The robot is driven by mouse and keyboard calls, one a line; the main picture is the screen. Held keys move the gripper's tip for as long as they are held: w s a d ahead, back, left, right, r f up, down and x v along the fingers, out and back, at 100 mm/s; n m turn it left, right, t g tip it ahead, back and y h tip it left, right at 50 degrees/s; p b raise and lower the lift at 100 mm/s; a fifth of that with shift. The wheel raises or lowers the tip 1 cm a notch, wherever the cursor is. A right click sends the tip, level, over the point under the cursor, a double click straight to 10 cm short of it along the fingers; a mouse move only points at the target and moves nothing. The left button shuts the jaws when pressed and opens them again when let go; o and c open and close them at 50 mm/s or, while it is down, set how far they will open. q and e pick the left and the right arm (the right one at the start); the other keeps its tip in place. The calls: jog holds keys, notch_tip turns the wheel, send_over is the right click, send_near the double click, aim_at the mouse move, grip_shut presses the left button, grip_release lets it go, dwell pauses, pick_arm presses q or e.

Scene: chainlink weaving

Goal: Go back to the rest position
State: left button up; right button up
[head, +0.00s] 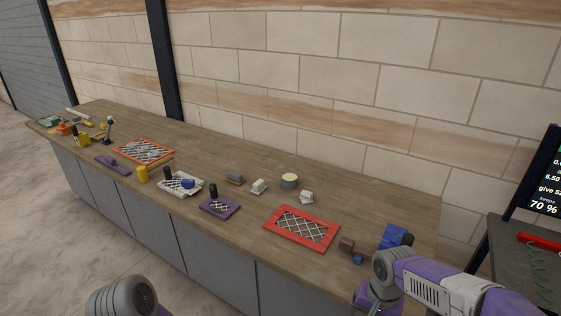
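My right arm comes in at the lower right, over the near right end of the workbench (190,140). A rounded grey joint and a little purple of my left arm show at the bottom left. My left gripper is out of view.
A dark screen (545,185) stands at right. A wall runs behind.

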jog(key=a+f+n+y, duration=0.1)
jog(key=a+f, duration=0.2)
jog(key=f, duration=0.3)
jog(key=s+a+f+n+y, duration=0.1)
jog(key=a+f, duration=0.1)
jog(key=f, duration=0.5)
jog(key=a+f+y, duration=0.1)
jog(key=a+f, duration=0.2)
jog(key=f, duration=0.3)
jog(key=s+a+f+n, duration=0.1)
jog(key=s+a+f, duration=0.2)
jog(key=s+f, duration=0.6)
jog(key=shift+f+t+y, duration=0.3)
jog(key=shift+f, duration=0.5)
